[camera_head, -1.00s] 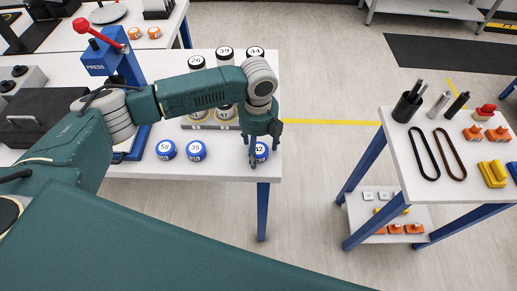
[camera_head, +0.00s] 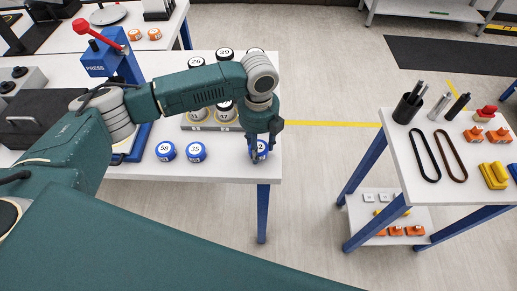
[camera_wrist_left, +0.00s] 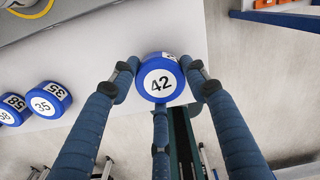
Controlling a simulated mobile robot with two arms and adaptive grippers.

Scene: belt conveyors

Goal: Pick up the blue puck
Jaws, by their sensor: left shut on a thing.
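My left gripper (camera_head: 260,146) is at the right front corner of the white table (camera_head: 225,171), shut on a blue puck (camera_head: 261,150). In the left wrist view this puck (camera_wrist_left: 160,79) shows a white top marked 42 and sits between the fingertips (camera_wrist_left: 161,75). I cannot tell whether it still touches the table. Two more blue pucks stand to its left, one marked 35 (camera_head: 196,151) and one marked 58 (camera_head: 165,151). They also show in the left wrist view, 35 (camera_wrist_left: 50,100) and 58 (camera_wrist_left: 13,108). My right gripper is not in view.
Behind the pucks a grey rack (camera_head: 195,124) holds several black and white cylinders. A blue press (camera_head: 105,62) with a red handle stands at the left. A second table (camera_head: 466,198) on the right holds belts, a black cup and orange parts. Floor lies between the tables.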

